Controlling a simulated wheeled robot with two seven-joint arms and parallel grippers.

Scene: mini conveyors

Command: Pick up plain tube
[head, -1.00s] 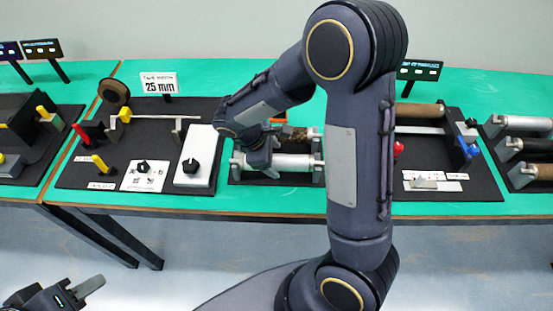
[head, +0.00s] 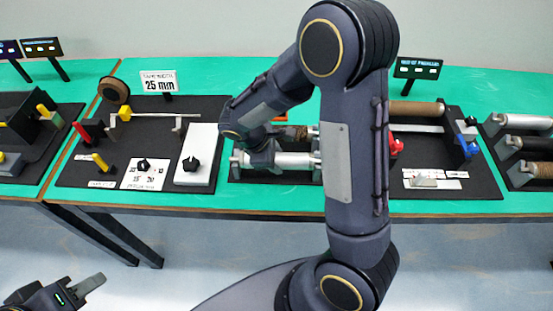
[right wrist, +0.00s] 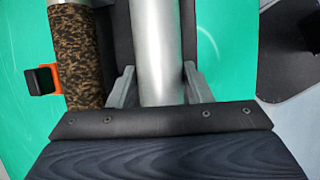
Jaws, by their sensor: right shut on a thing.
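The plain silver tube (head: 295,161) lies level across its grey holders on a black base board in the middle of the table. My right gripper (right wrist: 160,88) is shut on the tube, with one finger on each side of it in the right wrist view. In the head view my right gripper (head: 262,160) is at the left part of the tube, and my forearm hides part of the board. My left gripper (head: 85,288) is at the lower left, away from the table. Its finger opening does not show clearly.
A mottled brown tube (right wrist: 75,60) lies parallel beside the silver one, with an orange and black part at its side. A white block with a black knob (head: 196,160) stands just left. A board with a brown roller (head: 415,108) stands right.

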